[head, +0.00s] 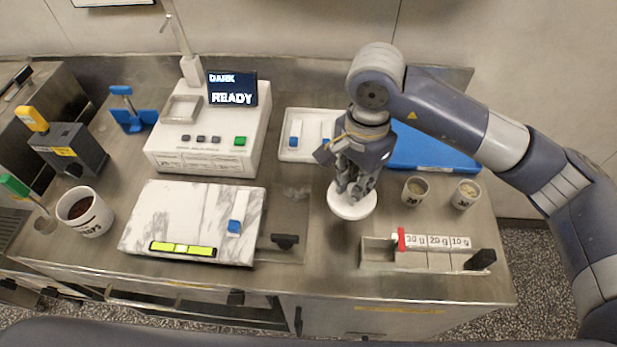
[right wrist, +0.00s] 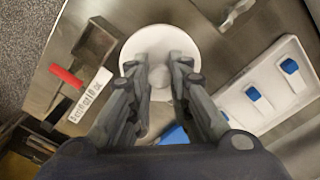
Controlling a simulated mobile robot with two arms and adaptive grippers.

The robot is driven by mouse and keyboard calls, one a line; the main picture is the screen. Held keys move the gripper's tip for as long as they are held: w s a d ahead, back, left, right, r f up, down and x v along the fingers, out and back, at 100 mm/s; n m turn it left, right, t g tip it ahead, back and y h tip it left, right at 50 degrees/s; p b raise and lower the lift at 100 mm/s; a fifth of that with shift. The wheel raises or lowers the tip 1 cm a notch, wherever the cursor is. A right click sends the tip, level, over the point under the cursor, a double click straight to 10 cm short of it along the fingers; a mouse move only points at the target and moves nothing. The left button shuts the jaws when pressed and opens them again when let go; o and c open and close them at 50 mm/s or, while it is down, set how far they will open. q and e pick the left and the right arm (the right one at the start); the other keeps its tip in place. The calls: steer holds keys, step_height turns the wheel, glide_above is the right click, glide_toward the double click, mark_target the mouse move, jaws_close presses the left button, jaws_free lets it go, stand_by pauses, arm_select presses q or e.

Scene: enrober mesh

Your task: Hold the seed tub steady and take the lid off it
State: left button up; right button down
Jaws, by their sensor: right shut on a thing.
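A white round lid (head: 350,211) is under my right gripper (head: 353,190), right of the middle of the bench. In the right wrist view the lid (right wrist: 158,38) shows as a white disc with a raised knob between the fingers. My right gripper is shut on the lid's knob, pointing down from above. No tub wall shows below the lid in the head view, so I cannot tell whether the seed tub is under it or how high the lid is. My left gripper is not in view.
A marble slab (head: 180,215) with a blue-and-white tool lies left of the lid. A weight rack (head: 420,258) stands in front to the right, with two small cups (head: 415,190) behind it. A white tray (head: 293,152) and a blue tray (head: 435,155) lie behind. A mug (head: 85,212) stands far left.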

steer(key=shift+s+f+p, duration=0.5)
steer(key=shift+s+f, duration=0.2)
steer(key=shift+f, duration=0.15)
steer(key=f, duration=0.2)
steer(key=f+p, duration=0.1)
steer(key=f, duration=0.1)
steer(key=shift+w, duration=0.2)
steer(key=shift+w+f, duration=0.1)
steer(key=shift+f, duration=0.2)
step_height(320, 180, down, 3)
steer(key=shift+p, duration=0.6)
steer(key=shift+f, duration=0.2)
steer(key=shift+f+b, duration=0.2)
steer(key=shift+b, duration=0.15)
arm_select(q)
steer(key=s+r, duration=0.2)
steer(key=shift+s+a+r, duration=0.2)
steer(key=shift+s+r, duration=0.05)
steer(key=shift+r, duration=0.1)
arm_select(e)
steer(key=c, duration=1.5)
jaws_free()
steer(key=shift+r, duration=0.1)
steer(key=shift+o, duration=0.2)
